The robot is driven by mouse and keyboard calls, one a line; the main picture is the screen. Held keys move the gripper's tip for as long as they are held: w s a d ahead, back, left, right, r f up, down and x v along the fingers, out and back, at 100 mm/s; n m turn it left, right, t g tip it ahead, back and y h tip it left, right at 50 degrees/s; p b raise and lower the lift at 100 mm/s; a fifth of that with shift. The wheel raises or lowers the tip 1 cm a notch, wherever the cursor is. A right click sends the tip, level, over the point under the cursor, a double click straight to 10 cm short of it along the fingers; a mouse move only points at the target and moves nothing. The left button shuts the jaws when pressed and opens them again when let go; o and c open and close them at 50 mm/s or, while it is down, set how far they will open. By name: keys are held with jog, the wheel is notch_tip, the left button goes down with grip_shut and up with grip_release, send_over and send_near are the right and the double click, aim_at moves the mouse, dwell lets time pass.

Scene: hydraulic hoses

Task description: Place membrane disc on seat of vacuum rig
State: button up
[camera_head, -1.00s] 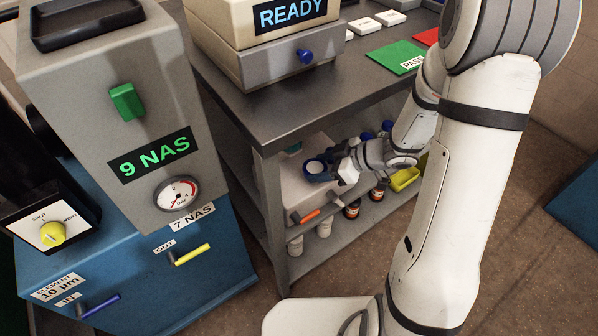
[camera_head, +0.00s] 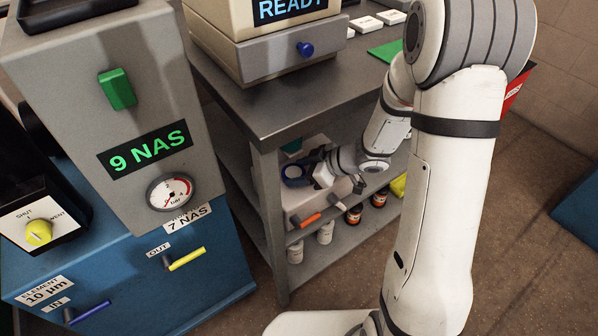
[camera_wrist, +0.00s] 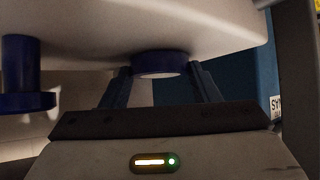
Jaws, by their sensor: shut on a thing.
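My gripper (camera_head: 303,170) reaches in under the bench top, over the vacuum rig (camera_head: 300,203), a pale box with an orange and a grey handle on the shelf. In the wrist view its two dark fingers (camera_wrist: 161,72) flank a blue ring with a pale face, which I take for the membrane disc (camera_wrist: 160,74). The ring lies close against the rig's white body (camera_wrist: 225,35). I cannot tell whether it is seated or just held there. The gripper hides the seat in the head view. A blue flanged post (camera_wrist: 20,75) stands at the left.
The bench top (camera_head: 290,110) overhangs the rig, and its front leg (camera_head: 270,225) stands just left of it. Bottles (camera_head: 354,213) stand on the lower shelf. The grey cabinet (camera_head: 110,120) on the blue unit (camera_head: 215,265) is at the left. Open floor lies at the right.

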jog(key=shift+f, duration=0.2)
jog(key=o, duration=1)
jog(key=shift+r, duration=0.25)
jog(key=p+v, duration=0.5)
jog(key=v, duration=0.7)
jog(key=shift+f, duration=0.1)
